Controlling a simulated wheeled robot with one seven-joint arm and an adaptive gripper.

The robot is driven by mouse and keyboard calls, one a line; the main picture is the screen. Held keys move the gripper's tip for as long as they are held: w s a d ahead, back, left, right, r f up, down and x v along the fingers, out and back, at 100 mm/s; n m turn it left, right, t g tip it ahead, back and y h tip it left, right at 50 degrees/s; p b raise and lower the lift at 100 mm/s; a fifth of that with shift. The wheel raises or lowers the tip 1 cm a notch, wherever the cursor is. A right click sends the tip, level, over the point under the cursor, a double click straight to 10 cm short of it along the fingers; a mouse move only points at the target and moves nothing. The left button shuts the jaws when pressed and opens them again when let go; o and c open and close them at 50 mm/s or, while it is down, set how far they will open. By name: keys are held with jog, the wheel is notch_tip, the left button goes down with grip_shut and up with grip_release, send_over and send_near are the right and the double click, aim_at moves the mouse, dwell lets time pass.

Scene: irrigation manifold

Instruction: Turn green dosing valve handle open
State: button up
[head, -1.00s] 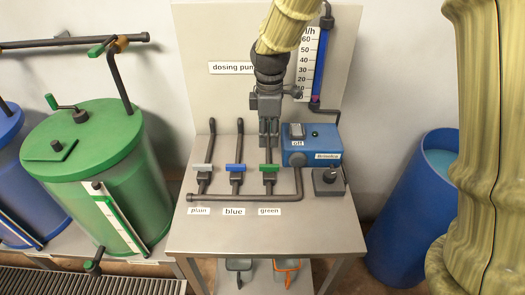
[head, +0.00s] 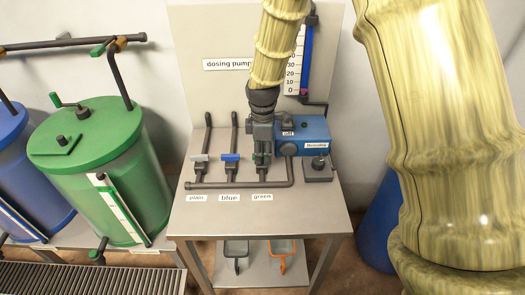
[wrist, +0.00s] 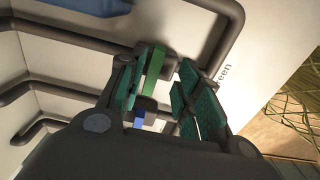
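The green dosing valve handle (wrist: 155,68) shows in the wrist view as a green bar between the fingers of my gripper (wrist: 160,88), nearer the left finger. A gap shows between the bar and the right finger; I cannot tell whether the left finger touches it. In the head view my gripper (head: 262,161) points down at the valve above the "green" label (head: 262,197) and hides most of that handle. The fingers are apart.
The blue valve handle (head: 230,157) and the plain valve handle (head: 199,158) stand to the left, both crosswise to their pipes. The blue dosing pump (head: 305,140) stands close on the right. The bench front (head: 270,222) is clear.

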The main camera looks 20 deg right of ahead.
jog(key=shift+w+f, duration=0.6)
jog(key=shift+w, duration=0.1)
jog(key=shift+s+r, duration=0.25)
jog(key=shift+s, duration=0.1)
jog(key=c, duration=0.6)
jog(key=shift+f, duration=0.1)
grip_shut()
